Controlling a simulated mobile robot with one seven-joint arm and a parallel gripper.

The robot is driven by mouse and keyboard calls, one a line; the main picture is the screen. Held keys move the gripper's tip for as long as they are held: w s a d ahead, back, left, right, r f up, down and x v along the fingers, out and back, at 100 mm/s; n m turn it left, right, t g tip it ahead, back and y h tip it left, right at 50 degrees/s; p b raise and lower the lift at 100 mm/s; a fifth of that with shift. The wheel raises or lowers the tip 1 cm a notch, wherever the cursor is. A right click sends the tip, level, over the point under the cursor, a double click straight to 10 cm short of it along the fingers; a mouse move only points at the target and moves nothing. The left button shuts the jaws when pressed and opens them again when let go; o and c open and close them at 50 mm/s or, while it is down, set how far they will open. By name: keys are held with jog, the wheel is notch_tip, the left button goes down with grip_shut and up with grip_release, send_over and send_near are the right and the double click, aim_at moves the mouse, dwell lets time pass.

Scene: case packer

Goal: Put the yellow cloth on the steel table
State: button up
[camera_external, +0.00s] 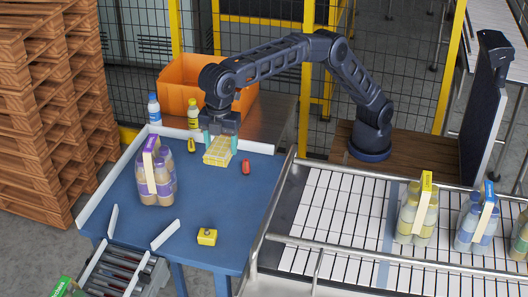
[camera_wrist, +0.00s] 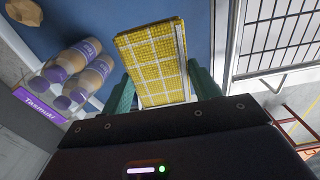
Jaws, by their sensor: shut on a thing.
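The yellow cloth (camera_external: 218,151) is a folded, checked piece with white lines. It also shows in the wrist view (camera_wrist: 155,60), between the green fingers. My gripper (camera_external: 220,142) is shut on it and holds it over the far part of the blue table; I cannot tell whether the cloth touches the surface. The steel table (camera_external: 262,113) is the brownish metal surface behind the blue table, with an orange bin on it. My arm and gripper hide part of it.
The orange bin (camera_external: 178,82) and bottles (camera_external: 193,114) stand near the steel table's left side. On the blue table (camera_external: 180,225) are a purple-labelled bottle pack (camera_external: 157,175), a red item (camera_external: 246,167), a dark yellow item (camera_external: 191,145) and a yellow block (camera_external: 207,237). A conveyor (camera_external: 330,215) runs at right.

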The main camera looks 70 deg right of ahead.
jog(key=w+d+f+n, duration=0.4)
jog(key=w+d, duration=0.2)
jog(key=d, duration=0.4)
jog(key=w+d+f+n, duration=0.4)
jog(key=w+d+n, duration=0.15)
jog(key=d, duration=0.35)
jog(key=w+d+f+n, duration=0.35)
jog(key=w+d, duration=0.25)
jog(key=d, duration=0.4)
jog(key=d+f+n, duration=0.5)
jog(key=d+f, duration=0.1)
jog(key=d, duration=0.6)
notch_tip(320, 180, down, 20)
jog(key=shift+a+r, duration=0.1)
jog(key=o, duration=0.6)
jog(key=shift+f, duration=0.2)
jog(key=o, duration=0.4)
jog(key=shift+c, duration=0.2)
jog(key=shift+r, duration=0.1)
notch_tip(320, 180, up, 12)
jog(key=shift+r, duration=0.15)
